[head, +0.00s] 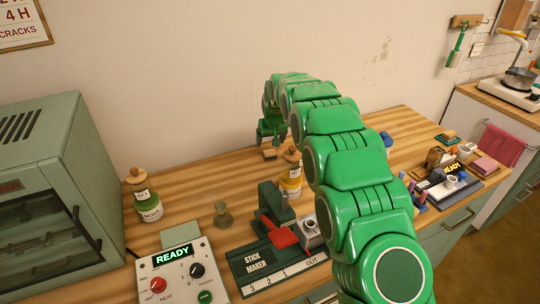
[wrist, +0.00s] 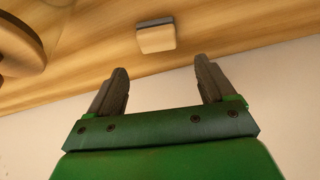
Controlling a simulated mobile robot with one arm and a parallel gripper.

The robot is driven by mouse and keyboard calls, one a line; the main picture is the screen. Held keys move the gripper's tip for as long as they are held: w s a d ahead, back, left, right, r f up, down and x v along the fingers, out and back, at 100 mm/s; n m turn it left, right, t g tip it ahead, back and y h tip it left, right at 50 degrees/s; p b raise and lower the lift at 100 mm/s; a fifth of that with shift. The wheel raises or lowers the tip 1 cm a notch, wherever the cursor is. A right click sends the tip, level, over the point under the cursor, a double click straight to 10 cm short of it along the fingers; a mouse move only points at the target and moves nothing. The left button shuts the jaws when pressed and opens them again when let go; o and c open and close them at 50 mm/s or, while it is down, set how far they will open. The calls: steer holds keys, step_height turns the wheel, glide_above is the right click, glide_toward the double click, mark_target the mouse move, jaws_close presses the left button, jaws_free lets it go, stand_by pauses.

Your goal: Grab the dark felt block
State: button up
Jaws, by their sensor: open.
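A small block (wrist: 157,38) with a pale wooden body and a dark grey layer along one side lies on the wooden table in the wrist view. It looks like the felt block; in the head view it is a small tan shape (head: 269,153) near the wall, just below my gripper (head: 270,138). In the wrist view my gripper (wrist: 161,68) is open and empty. The block is beyond the fingertips, roughly centred between them and apart from both.
A yellow-labelled jar (head: 291,183) with a wooden stopper stands close to the block. A moss jar (head: 149,204), a green stick maker (head: 270,262), a control panel (head: 180,275) and an oven (head: 50,190) are nearer. The wall (wrist: 270,95) is close behind my gripper.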

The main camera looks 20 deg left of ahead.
mark_target(270, 150)
steer(key=f, duration=0.4)
steer(key=shift+w+a, duration=0.15)
steer(key=shift+w, duration=0.05)
steer(key=shift+x, duration=0.8)
steer(key=shift+w, duration=0.1)
steer(key=c, duration=1.1)
